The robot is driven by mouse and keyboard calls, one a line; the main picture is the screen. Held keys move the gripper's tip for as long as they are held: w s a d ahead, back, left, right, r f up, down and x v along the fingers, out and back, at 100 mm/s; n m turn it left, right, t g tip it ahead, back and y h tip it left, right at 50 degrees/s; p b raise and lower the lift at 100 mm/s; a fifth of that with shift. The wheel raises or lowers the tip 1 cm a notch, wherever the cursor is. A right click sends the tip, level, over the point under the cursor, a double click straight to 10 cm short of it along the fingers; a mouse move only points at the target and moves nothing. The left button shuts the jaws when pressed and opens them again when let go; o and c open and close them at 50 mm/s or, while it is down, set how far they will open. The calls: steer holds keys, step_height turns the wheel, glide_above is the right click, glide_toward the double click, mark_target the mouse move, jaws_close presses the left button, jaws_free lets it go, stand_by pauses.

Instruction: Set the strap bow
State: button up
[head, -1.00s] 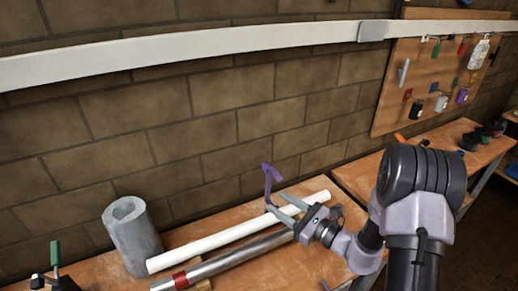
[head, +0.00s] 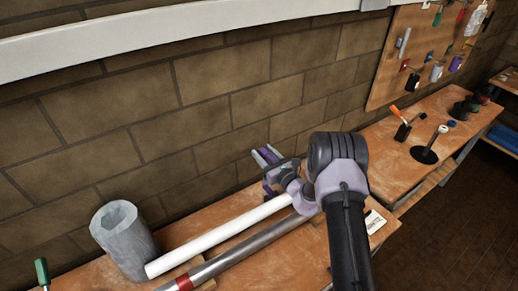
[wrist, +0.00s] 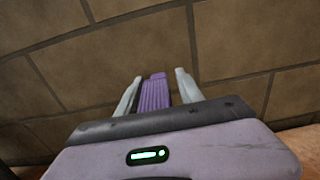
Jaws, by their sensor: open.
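A purple piece, probably the strap bow, shows in the wrist view (wrist: 155,93) as a ribbed strip between the two fingers. Gaps show on both sides, so the fingers do not appear to touch it. In the head view only bits of purple (head: 268,188) show beside my gripper (head: 265,155). The gripper is open, with its grey fingers pointing up and left toward the brick wall. In the wrist view my gripper (wrist: 158,76) faces the wall. The lower part of the purple piece is hidden by the gripper body.
A white pipe (head: 220,235) and a grey metal pipe with a red band (head: 245,250) lie on the wooden bench. A grey hollow cylinder (head: 125,243) stands at their left end. A white rail (head: 150,35) crosses the wall above. A tool board (head: 385,85) hangs at right.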

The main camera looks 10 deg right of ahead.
steer(key=shift+x, duration=1.65)
jaws_close()
